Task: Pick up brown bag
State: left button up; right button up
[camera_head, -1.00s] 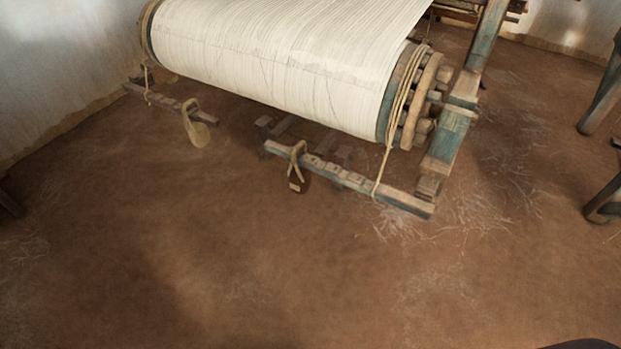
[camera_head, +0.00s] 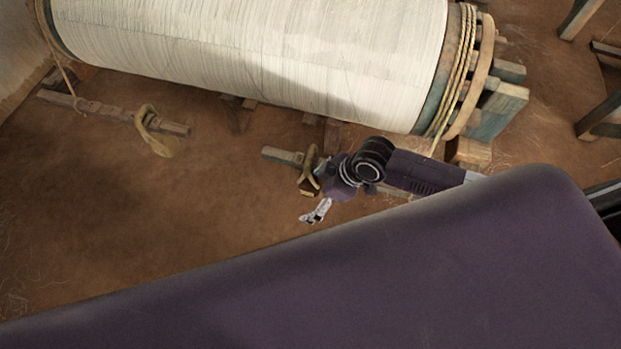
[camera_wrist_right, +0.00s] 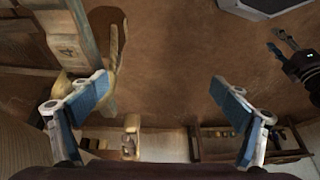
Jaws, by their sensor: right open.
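A small brown bag (camera_head: 307,186) with a looped strap hangs at the end of a low wooden beam, just beyond my right gripper in the head view. My right gripper (camera_head: 317,211) is close beside it and partly covers that area. In the right wrist view my right gripper (camera_wrist_right: 160,106) has its blue-padded fingers wide apart, with nothing held between them. A tan strap (camera_wrist_right: 115,55) loops down near the left finger there. A dark gripper at the right edge of the wrist view looks like my left one (camera_wrist_right: 288,50).
The loom's large roller (camera_head: 260,50) of white warp lies beyond the bags, with its wooden end frame (camera_head: 500,105) at the right. Low wooden beams (camera_head: 100,111) run below the roller. The earthen floor at the left is clear.

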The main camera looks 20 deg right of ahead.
aim_at(313, 153)
jog(key=shift+h, duration=0.5)
jog(key=w+d, duration=0.1)
jog(key=d, duration=0.3)
jog(key=w+d, duration=0.2)
jog(key=d, duration=0.2)
jog(key=w+d, duration=0.1)
jog(key=d, duration=0.3)
jog(key=shift+w+d+f, duration=0.1)
jog(key=shift+w+d, duration=0.05)
jog(key=shift+d, duration=0.25)
jog(key=w+a, duration=0.2)
jog(key=w+a+p, duration=0.1)
jog(key=a, duration=0.2)
jog(key=shift+w, duration=0.35)
jog(key=w+a, duration=0.2)
jog(key=a, duration=0.1)
jog(key=w+a+p, duration=0.1)
jog(key=shift+a+f, duration=0.15)
jog(key=shift+a, duration=0.25)
jog(key=shift+w+f, duration=0.15)
jog(key=shift+f, duration=0.25)
pick_arm(q)
notch_tip(313, 153, up, 2)
jog(key=shift+s+d+r, duration=0.1)
jog(key=shift+s+d, duration=0.05)
pick_arm(e)
jog(key=shift+c, duration=0.6)
